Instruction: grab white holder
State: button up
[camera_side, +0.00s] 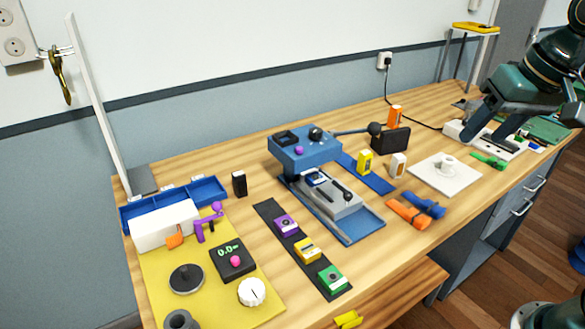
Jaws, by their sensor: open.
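The white holder (398,165) is a small upright white block near the middle right of the bench, at the right end of the blue strip. A similar yellow holder (365,161) stands on the strip just to its left. My gripper (495,130) is at the upper right, open, low over a white device on the bench. It is well to the right of the white holder and apart from it. I cannot see anything between its fingers.
A black block (391,140) and an orange block (395,115) stand behind the white holder. Orange and blue pieces (410,212) lie in front of it. A white square plate (445,175) lies to its right. The blue press (305,150) stands to its left.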

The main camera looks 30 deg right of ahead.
jog(key=w+d+m+g, duration=0.1)
jog(key=w+d+m, duration=0.3)
jog(key=w, duration=0.5)
jog(key=m+g, duration=0.3)
jog(key=m, duration=0.9)
send_over(400, 156)
notch_tip(400, 156, down, 15)
jog(key=shift+w+d+r, duration=0.1)
jog(key=shift+r, duration=0.05)
jog(key=shift+f, duration=4.3)
jog(key=shift+f, duration=2.6)
